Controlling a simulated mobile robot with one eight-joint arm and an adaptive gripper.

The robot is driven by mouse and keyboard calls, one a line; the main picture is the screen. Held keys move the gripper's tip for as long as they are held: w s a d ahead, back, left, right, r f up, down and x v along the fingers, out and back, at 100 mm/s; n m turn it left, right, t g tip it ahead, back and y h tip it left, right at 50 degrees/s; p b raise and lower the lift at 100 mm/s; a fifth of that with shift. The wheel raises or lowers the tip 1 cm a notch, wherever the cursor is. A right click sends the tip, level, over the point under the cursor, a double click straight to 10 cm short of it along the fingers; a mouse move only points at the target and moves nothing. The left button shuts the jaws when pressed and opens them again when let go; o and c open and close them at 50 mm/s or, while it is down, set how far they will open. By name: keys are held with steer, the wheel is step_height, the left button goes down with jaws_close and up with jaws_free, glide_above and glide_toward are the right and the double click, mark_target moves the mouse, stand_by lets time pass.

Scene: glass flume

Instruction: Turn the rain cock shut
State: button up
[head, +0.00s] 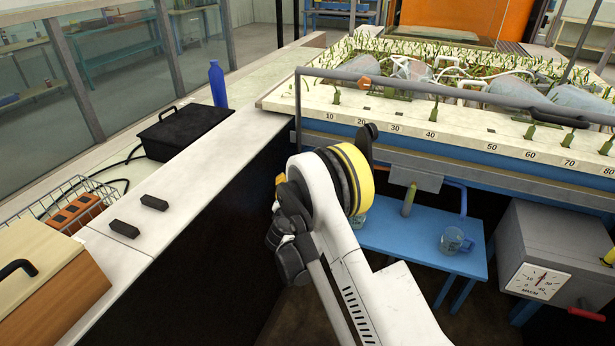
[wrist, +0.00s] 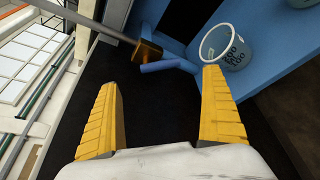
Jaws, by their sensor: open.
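My gripper (wrist: 160,80) shows in the wrist view with its two yellow fingers wide apart and nothing between them. In the head view my arm hides most of it. Beyond the fingers, a grey pipe ends in an orange-yellow fitting (wrist: 149,50) beside a short blue pipe (wrist: 168,66), apart from my gripper. I cannot tell which of these is the rain cock.
A marked cup stands on the blue bench (head: 385,236) and in the wrist view (wrist: 226,47). A grey box with a dial (head: 551,251) is at the right.

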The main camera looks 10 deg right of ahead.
steer(key=b+x, duration=0.3)
steer(key=x, duration=0.6)
steer(key=shift+w+d+f, duration=0.1)
steer(key=shift+w, duration=0.1)
steer(key=shift+w+d+b, duration=0.15)
steer(key=shift+w+b, duration=0.15)
steer(key=shift+w, duration=0.15)
steer(key=shift+c, duration=0.2)
steer(key=c, duration=1.4)
